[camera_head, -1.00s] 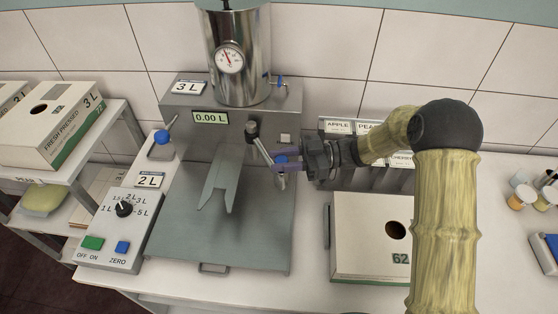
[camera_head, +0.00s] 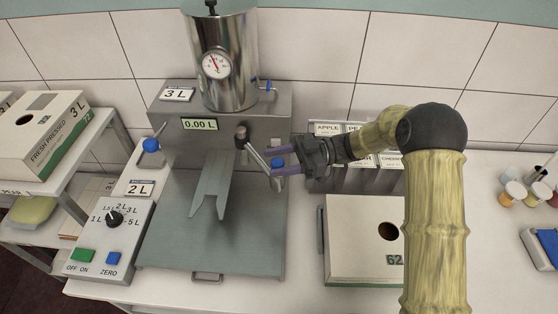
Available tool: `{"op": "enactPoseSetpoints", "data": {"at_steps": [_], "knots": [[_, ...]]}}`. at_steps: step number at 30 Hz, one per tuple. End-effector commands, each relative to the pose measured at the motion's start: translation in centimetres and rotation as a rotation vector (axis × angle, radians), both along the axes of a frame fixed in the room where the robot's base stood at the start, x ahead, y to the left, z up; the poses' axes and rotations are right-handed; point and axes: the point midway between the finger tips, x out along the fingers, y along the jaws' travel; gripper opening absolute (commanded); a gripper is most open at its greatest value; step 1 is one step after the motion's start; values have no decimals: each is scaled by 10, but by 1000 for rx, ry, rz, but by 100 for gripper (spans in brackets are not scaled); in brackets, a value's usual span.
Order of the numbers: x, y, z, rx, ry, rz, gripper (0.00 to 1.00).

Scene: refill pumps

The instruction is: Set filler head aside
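The filler head, as best I can tell, is the dark fitting with a thin silver tube (camera_head: 242,139) on the front of the steel filling machine (camera_head: 275,112). The tube slants down to the right. My gripper (camera_head: 271,162) is just right of the head, pointing left, with its two purple fingers apart. The tube's lower end is close to the fingertips; whether it touches them I cannot tell. No object is clearly held.
A grey forked rest (camera_head: 210,185) stands over the machine's flat plate (camera_head: 175,240). Left are a control box (camera_head: 100,240) and a shelf with cartons (camera_head: 45,135). Right are a carton marked 62 (camera_head: 350,240), labelled bins (camera_head: 355,180) and small jars (camera_head: 513,195). The counter's far right has bare patches.

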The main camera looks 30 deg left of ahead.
Motion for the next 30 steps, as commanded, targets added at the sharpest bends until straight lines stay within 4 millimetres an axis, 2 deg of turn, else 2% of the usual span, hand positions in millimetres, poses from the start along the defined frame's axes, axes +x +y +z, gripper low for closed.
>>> {"op": "enactPoseSetpoints", "data": {"at_steps": [5, 11, 30], "knots": [[1, -2, -1, -1, 1, 0, 51], [15, -17, -3, 0, 0, -3, 51], [100, -113, -4, -1, -2, -6, 51]]}}
